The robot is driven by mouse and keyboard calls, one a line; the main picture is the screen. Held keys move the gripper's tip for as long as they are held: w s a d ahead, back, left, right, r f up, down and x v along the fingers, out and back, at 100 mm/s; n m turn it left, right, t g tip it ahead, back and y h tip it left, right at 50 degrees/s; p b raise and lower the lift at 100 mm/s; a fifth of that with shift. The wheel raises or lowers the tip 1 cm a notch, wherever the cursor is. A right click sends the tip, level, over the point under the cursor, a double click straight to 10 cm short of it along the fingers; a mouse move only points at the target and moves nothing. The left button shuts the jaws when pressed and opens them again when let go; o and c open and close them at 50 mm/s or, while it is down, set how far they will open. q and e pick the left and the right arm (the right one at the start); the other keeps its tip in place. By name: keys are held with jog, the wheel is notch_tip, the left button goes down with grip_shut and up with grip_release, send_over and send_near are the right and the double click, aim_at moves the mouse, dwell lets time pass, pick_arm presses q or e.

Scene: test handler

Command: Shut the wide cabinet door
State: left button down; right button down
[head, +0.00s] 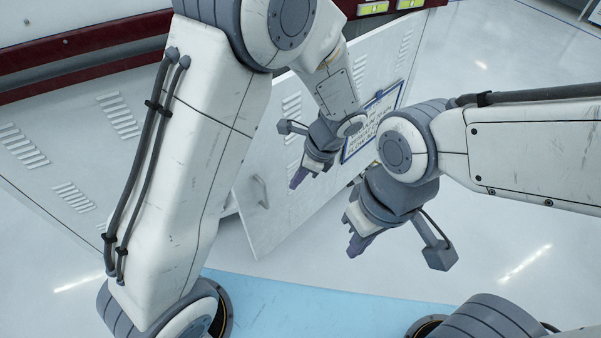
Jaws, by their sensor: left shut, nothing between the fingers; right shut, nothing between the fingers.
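The wide cabinet door (278,215) is a pale grey panel with vent slots. It stands open, at an angle to the white cabinet (60,150). Its grey handle (261,191) is near its lower left edge. My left gripper (296,183) is shut and empty in front of the door, to the right of the handle. I cannot tell whether it touches the panel. My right gripper (355,246) is shut and empty, lower and further right, over the floor beside the door. My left arm hides part of the cabinet and of the door's upper left.
A framed notice (383,108) with a blue border is on the door's right part, partly behind my arms. A dark red band (90,42) runs along the cabinet top. Pale floor (510,240) is open at right, with a blue floor strip (300,305) in front.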

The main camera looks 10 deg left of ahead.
pick_arm(q)
jog(key=a+f, duration=0.3)
jog(key=a, duration=0.2)
jog(key=shift+w+a+f+b, duration=0.15)
jog(key=shift+a+f+b, duration=0.1)
jog(key=shift+f+b, duration=0.15)
jog(key=shift+r, duration=0.1)
